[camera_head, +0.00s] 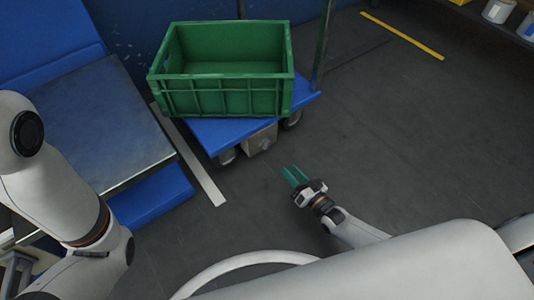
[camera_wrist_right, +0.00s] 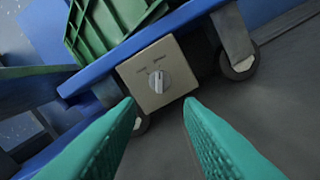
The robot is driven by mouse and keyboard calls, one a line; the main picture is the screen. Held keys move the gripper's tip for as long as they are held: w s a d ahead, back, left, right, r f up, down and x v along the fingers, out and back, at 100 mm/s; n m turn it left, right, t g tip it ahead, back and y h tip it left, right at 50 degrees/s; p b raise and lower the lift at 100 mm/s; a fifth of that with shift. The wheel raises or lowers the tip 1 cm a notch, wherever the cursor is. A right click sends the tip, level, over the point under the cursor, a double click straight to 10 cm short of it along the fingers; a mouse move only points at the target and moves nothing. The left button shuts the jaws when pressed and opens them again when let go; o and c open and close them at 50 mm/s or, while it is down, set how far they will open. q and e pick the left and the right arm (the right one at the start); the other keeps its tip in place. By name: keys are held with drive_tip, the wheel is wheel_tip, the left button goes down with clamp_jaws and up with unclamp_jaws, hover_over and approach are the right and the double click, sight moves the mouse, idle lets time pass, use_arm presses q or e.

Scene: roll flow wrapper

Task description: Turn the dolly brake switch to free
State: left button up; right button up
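The dolly (camera_head: 222,134) is a blue platform on casters with a metal post. Its brake switch box (camera_head: 260,139) is a beige box under the front edge. In the right wrist view the box (camera_wrist_right: 165,65) carries a round grey knob (camera_wrist_right: 159,82) with small dark marks above it, too small to read. My right gripper (camera_head: 294,175) has teal fingers and is below and right of the box, apart from it. In the right wrist view its fingers (camera_wrist_right: 158,112) are spread and empty, with the knob ahead between them. My left gripper is not in view; only my left arm shows.
An empty green crate (camera_head: 222,95) sits on the dolly. A grey-topped blue platform (camera_head: 90,120) stands at left. Caster wheels (camera_wrist_right: 238,65) flank the box. A shelf with containers (camera_head: 498,10) is at upper right. The dark floor right of the dolly is clear.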

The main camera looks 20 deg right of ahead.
sight(266, 144)
drive_tip(key=b+x, duration=0.5)
drive_tip(key=x, duration=0.6)
drive_tip(key=shift+w, duration=0.25)
clamp_jaws()
